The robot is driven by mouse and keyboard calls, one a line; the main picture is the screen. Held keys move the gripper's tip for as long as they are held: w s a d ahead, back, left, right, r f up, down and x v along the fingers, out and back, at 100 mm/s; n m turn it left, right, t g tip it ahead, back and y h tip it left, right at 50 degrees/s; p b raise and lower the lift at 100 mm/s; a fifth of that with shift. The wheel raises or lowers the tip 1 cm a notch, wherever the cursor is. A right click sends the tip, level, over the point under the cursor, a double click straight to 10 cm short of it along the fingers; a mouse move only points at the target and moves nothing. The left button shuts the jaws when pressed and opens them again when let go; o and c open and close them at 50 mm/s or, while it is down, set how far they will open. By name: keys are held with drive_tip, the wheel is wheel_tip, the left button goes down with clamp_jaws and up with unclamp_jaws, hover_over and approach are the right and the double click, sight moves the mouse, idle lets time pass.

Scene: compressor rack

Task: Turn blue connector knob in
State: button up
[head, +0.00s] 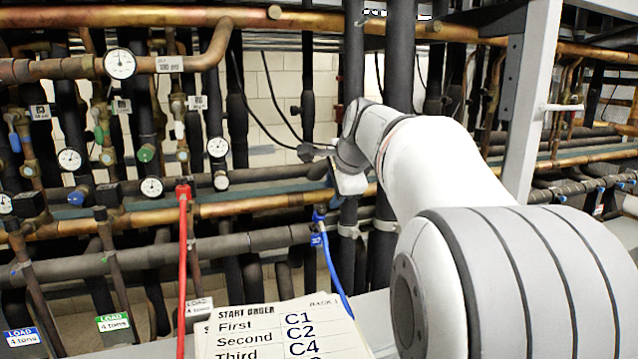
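The blue connector knob (319,215) is near the middle of the head view, at the upper end of a blue hose (335,268). The hose hangs down and passes behind the paper sign. My white arm reaches in from the right, and my gripper (338,192) is just above and slightly right of the blue knob. The fingers are small and dark against the pipes. I cannot tell whether they touch the knob or whether they are open or shut.
A red hose (182,270) with a red connector stands to the left. A start order sign (275,330) is in front at the bottom. Copper and black pipes, gauges (120,63) and valves crowd the rack. A grey upright post (530,110) stands right of my arm.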

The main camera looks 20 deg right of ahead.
sight(323, 210)
drive_tip(key=b+x, duration=0.3)
drive_tip(key=x, duration=0.5)
drive_tip(key=shift+w+f, duration=0.1)
drive_tip(key=shift+f, duration=0.05)
drive_tip(key=shift+w+f+n+b, duration=0.2)
drive_tip(key=shift+f+n+b, duration=0.05)
drive_tip(key=shift+n+b, duration=0.15)
drive_tip(key=shift+w+n+b, duration=0.1)
drive_tip(key=shift+n+b, duration=0.25)
drive_tip(key=shift+n, duration=0.25)
drive_tip(key=n+b, duration=0.1)
drive_tip(key=n, duration=0.3)
drive_tip(key=shift+r, duration=0.15)
drive_tip(key=n+b, duration=0.1)
drive_tip(key=n, duration=0.1)
drive_tip(key=shift+n, duration=0.3)
drive_tip(key=n, duration=0.4)
drive_tip(key=shift+b, duration=0.3)
drive_tip(key=shift+c, duration=0.2)
